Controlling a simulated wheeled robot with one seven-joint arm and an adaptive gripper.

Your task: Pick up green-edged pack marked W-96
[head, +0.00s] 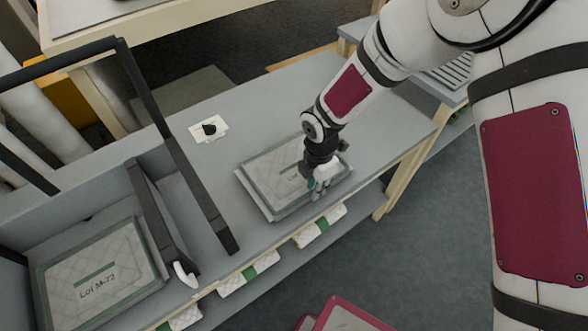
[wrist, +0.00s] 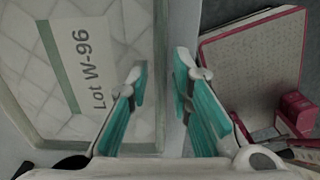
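The green-edged pack (head: 262,181) lies flat on the grey bench, with a pale quilted top. Its label "Lot W-96" reads in the wrist view, where the pack (wrist: 120,30) fills the left side. My gripper (head: 320,190) is at the pack's right front part and hides part of its label in the head view. In the wrist view my gripper (wrist: 160,70) is open, teal pads apart, with nothing held. One finger overlaps the pack and the other appears beyond its edge; contact cannot be told.
A pack marked "Lot M-72" (head: 62,300) sits in the left grey holder beside a dark frame (head: 190,190). A white card with a black item (head: 208,129) lies behind. Green-banded packs (head: 250,273) sit below the bench. A red-edged object (head: 345,317) is low in front.

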